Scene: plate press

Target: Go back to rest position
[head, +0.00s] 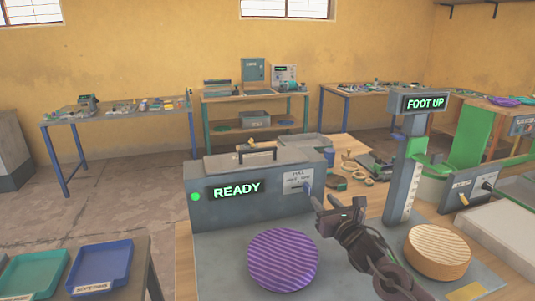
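My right gripper (336,208) comes in from the lower right and hangs in front of the grey press box. Its fingers look apart, with nothing seen between them. A purple ridged disc (283,260) lies on the grey plate at the front, left of the gripper. A tan ridged disc (437,252) lies to the right, beside the post. The grey box (260,217) reads READY in green with a green lamp lit. The post display (424,103) reads FOOT UP. My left gripper is not in view.
A green tray (34,275) and a blue tray (100,267) stand at the lower left. A wooden table with tape rolls (358,172) lies behind the box. A green-framed machine (473,135) stands right. Open floor (110,195) lies at left.

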